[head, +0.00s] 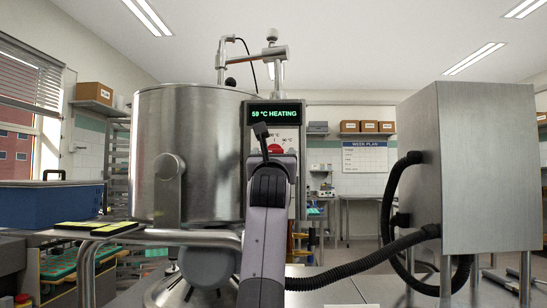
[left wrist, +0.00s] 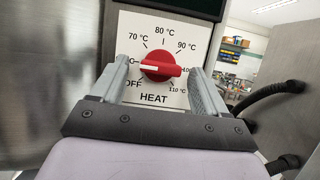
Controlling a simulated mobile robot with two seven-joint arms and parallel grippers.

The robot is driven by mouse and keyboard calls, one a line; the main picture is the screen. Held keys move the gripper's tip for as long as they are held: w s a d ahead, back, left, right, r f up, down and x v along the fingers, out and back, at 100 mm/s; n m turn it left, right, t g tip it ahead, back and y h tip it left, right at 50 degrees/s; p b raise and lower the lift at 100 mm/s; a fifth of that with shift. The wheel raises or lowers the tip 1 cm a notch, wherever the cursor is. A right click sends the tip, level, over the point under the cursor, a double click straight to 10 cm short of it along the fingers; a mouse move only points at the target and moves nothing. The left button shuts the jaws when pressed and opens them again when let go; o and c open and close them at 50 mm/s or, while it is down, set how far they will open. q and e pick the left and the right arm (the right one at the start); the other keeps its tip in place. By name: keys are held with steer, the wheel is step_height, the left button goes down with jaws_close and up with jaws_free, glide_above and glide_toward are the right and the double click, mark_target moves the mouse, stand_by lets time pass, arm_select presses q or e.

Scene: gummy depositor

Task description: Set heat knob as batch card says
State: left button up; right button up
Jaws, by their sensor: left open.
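The red heat knob (left wrist: 160,67) is on a white dial plate (left wrist: 155,97) marked OFF to 110 °C and HEAT. Its white pointer mark faces left, at a label between OFF and 70 °C that is partly hidden by a finger. My left gripper (left wrist: 161,75) is open, with one finger on each side of the knob; I cannot tell if they touch it. In the head view my left gripper (head: 262,138) covers much of the dial; a bit of red knob shows behind. The display (head: 275,113) above reads 59 °C HEATING. I cannot make out a batch card. My right gripper is out of view.
A large steel kettle (head: 187,145) stands left of the dial. A steel cabinet (head: 437,180) with black hoses (head: 350,269) stands at right. A blue box (head: 50,205) and dark pads with yellow faces (head: 108,228) are at left. A week plan board (head: 365,157) hangs behind.

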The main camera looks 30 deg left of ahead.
arm_select(q)
steer(key=b+v, duration=0.1)
steer(key=v, duration=0.6)
steer(key=shift+b, duration=0.35)
